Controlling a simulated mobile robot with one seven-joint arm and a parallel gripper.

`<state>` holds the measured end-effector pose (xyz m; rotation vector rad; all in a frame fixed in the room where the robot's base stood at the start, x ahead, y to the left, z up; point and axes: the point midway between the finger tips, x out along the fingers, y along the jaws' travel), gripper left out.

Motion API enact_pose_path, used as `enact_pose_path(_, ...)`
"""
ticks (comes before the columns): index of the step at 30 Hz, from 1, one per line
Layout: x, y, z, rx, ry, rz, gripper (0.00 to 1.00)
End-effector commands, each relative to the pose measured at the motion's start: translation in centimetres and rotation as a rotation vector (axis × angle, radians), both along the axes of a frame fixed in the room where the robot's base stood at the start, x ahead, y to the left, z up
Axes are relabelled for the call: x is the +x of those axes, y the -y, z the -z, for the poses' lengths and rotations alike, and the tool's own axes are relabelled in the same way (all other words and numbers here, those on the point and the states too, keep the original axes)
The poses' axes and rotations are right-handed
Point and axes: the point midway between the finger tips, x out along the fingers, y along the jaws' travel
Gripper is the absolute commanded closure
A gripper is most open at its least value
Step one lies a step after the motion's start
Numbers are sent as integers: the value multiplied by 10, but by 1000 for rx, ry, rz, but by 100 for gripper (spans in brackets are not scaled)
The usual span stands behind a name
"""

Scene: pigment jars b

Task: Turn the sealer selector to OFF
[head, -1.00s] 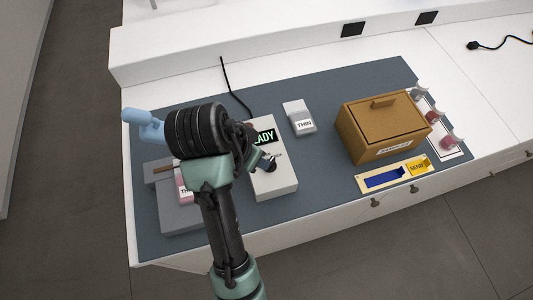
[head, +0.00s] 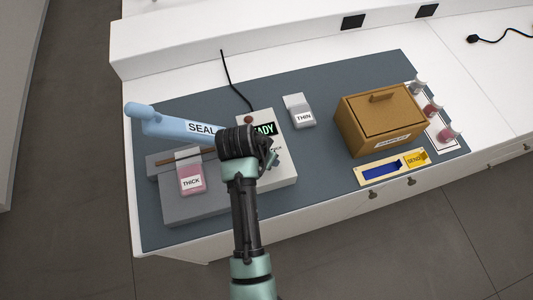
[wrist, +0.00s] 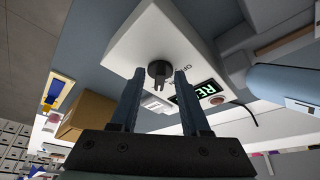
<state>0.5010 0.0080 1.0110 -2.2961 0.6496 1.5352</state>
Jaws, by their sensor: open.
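The sealer's control box (head: 283,178) is pale, with a lit green display reading READY, partly covered in the head view. In the wrist view, its dark round selector knob (wrist: 159,71) has small lettering beside it, too unclear to read fully. My gripper (wrist: 159,74) is open, with one finger on each side of the knob in the picture. I cannot tell whether the fingers touch it. In the head view my gripper (head: 270,156) is over the box and hides the knob. The sealer's blue arm (head: 168,122), marked SEAL, is raised at the left.
A pink pouch marked THICK (head: 191,179) lies on the grey sealer base (head: 192,208). A grey pouch marked THIN (head: 299,110) is right of the box. A brown lidded box (head: 378,125), several jars and a yellow-and-blue tray (head: 360,179) are further right.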

Motion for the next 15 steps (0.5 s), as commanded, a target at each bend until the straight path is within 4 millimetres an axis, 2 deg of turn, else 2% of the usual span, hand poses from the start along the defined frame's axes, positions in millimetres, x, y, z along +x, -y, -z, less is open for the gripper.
enact_pose_path(5,0,0,0,0,0,1,54)
enact_pose_path(12,0,0,0,-1,1,0,97)
enact_pose_path(13,0,0,0,-1,1,0,100)
enact_pose_path(15,0,0,0,-1,1,0,100)
